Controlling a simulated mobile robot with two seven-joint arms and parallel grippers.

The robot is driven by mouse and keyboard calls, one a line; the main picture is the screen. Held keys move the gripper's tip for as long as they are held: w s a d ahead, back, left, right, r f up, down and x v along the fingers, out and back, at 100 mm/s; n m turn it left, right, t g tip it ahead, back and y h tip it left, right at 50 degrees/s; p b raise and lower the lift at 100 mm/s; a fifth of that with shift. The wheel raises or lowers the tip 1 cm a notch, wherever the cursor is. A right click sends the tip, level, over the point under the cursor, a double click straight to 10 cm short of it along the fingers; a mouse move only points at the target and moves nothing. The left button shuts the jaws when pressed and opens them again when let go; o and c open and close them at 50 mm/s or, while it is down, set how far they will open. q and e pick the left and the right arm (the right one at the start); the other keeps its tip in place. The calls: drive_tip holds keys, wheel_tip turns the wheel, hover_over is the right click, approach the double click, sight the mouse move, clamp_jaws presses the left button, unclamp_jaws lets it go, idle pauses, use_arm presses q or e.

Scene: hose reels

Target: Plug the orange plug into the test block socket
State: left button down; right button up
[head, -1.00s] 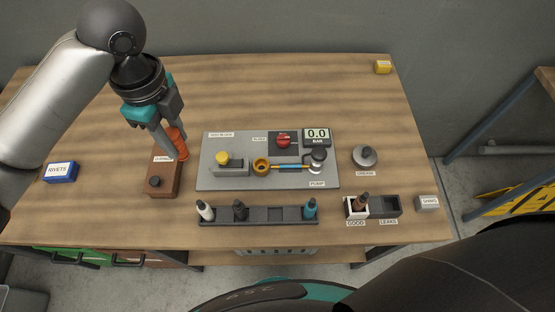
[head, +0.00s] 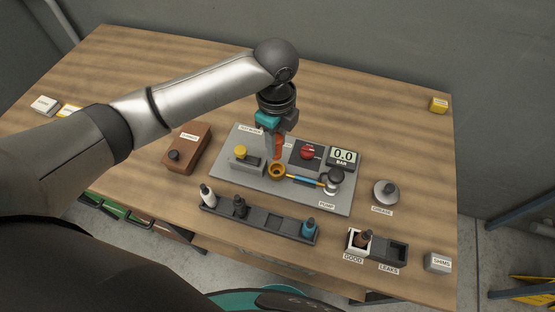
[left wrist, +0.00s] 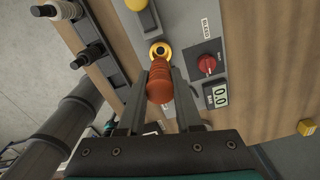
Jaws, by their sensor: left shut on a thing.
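The orange plug (left wrist: 160,85) is a ribbed piece held between the two fingers of my left gripper (left wrist: 161,72), which is shut on it. In the head view the plug (head: 278,147) hangs below my left gripper (head: 278,154), just behind the test block socket (head: 277,171). The socket is a brass-orange ring with a dark opening on the grey plate (head: 330,202). In the left wrist view the socket ring (left wrist: 160,50) shows beyond the plug's far end. The plug's tip looks close to the socket, but the exact gap is unclear. My right gripper is not in view.
A blue hose joins the socket to the pump (head: 334,181). The yellow-capped block (head: 243,160), red bleed knob (head: 307,152) and gauge (head: 342,158) stand close around.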

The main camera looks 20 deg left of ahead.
sight(277, 139)
use_arm(q)
wheel_tip(277, 139, down, 8)
drive_tip(key=shift+r+b, duration=0.2)
drive_tip(key=shift+b, duration=0.2)
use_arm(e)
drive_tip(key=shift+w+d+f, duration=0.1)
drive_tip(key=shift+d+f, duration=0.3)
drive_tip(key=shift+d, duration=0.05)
use_arm(q)
drive_tip(key=c, duration=0.6)
unclamp_jaws()
drive_tip(key=shift+f, duration=0.15)
wheel_tip(277, 139, up, 12)
drive_tip(key=shift+r+p, duration=0.2)
drive_tip(key=shift+p, duration=0.5)
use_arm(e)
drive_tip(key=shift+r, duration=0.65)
